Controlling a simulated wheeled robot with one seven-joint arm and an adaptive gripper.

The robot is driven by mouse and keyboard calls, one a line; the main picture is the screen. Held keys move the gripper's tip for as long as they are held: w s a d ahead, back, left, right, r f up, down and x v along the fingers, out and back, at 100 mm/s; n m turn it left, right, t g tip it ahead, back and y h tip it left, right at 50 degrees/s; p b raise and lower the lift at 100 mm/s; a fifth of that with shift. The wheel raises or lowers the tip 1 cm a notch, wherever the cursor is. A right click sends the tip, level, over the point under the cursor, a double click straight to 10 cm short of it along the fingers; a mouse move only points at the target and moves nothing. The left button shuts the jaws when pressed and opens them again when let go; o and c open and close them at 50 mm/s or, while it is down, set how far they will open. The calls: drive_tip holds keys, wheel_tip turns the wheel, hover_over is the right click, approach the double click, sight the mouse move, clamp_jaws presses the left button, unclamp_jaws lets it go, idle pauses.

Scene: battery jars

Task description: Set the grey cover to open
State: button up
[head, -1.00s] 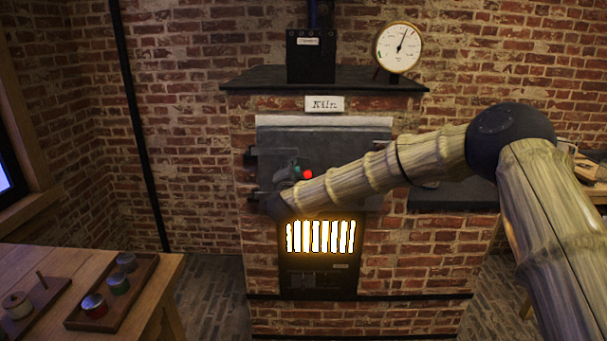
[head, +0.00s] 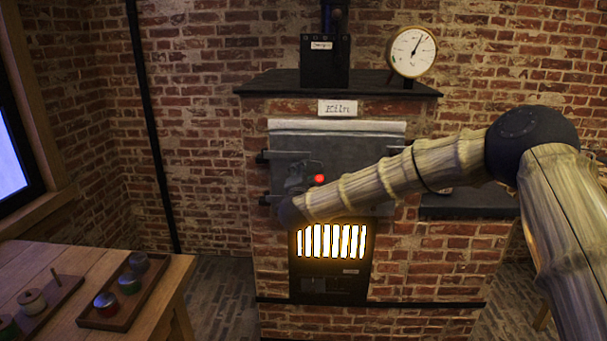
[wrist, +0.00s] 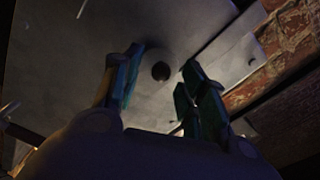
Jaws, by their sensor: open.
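The grey metal front (head: 370,145) of the kiln shows in the head view above the glowing grate. I cannot tell whether this whole plate or a smaller part on it is the grey cover. My gripper (head: 312,176) is in front of the plate, small and dark there, beside a bright red spot (head: 319,178). In the wrist view my gripper (wrist: 161,62) is open, its two fingers pointing at the grey surface (wrist: 60,70). A dark round knob or hole (wrist: 161,71) shows between the fingers, with nothing visibly gripped. My forearm hides the plate's lower right.
The glowing grate (head: 331,241) is just below my wrist. A dark ledge (head: 470,205) juts out right of the kiln. A wooden table (head: 40,258) with trays of small jars (head: 106,304) stands at left. A dial gauge (head: 413,51) sits on top.

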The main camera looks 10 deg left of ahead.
drive_tip(key=s+d, duration=0.1)
drive_tip(key=s, duration=0.9)
drive_tip(key=shift+s+d, duration=0.15)
drive_tip(key=shift+s, duration=0.2)
drive_tip(key=s+d+f+n+g, duration=0.25)
drive_tip(key=s+d+f, duration=0.3)
drive_tip(key=f, duration=0.65)
drive_tip(key=s+d+f+n+g+y+p, duration=0.1)
drive_tip(key=s+d+f+n+g, duration=0.2)
drive_tip(key=s+f, duration=0.65)
drive_tip(key=s+d+f+n+g, duration=0.2)
drive_tip(key=s+d+f+g, duration=0.3)
drive_tip(key=f, duration=1)
drive_tip(key=s+d+f+n+g+h, duration=0.1)
drive_tip(key=s+d+f, duration=0.3)
drive_tip(key=s+d, duration=0.4)
drive_tip(key=s+d+f+n+g+h, duration=0.1)
drive_tip(key=s+d+f+g, duration=0.3)
drive_tip(key=s+d, duration=0.4)
drive_tip(key=s+d+f+n+g+h+p, duration=0.1)
drive_tip(key=s+d+f, duration=0.3)
drive_tip(key=s, duration=1.4)
drive_tip(key=d+g, duration=0.1)
drive_tip(key=d, duration=0.3)
drive_tip(key=shift+d+n, duration=0.35)
drive_tip(key=shift+d, duration=0.05)
